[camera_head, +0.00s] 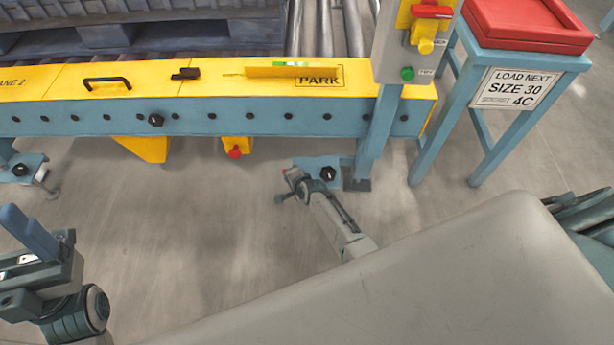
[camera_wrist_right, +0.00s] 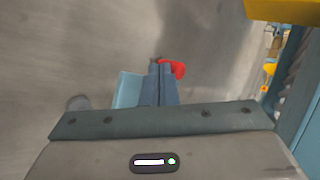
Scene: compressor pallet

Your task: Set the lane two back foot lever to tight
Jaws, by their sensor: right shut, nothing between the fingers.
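In the right wrist view my right gripper (camera_wrist_right: 158,66) is shut and empty. A red part (camera_wrist_right: 178,69) shows beside and partly behind its fingertips; I cannot tell whether they touch. A light blue plate (camera_wrist_right: 128,91) lies left of the fingers. In the head view a blue foot plate (camera_head: 30,161) with a black knob and small grey lever is at the left, below the "LANE 2" end. Another foot plate (camera_head: 327,184) stands near the post. Which foot is the back one, and its lever setting, I cannot tell. My left gripper (camera_head: 32,230) is at the lower left, away from the feet.
The yellow-topped blue beam (camera_head: 230,122) carries a handle and a "PARK" label (camera_head: 318,80). A red knob (camera_head: 235,153) hangs below it. A control box (camera_head: 405,65) is on the post. A blue stand (camera_head: 530,60) holds a red tray.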

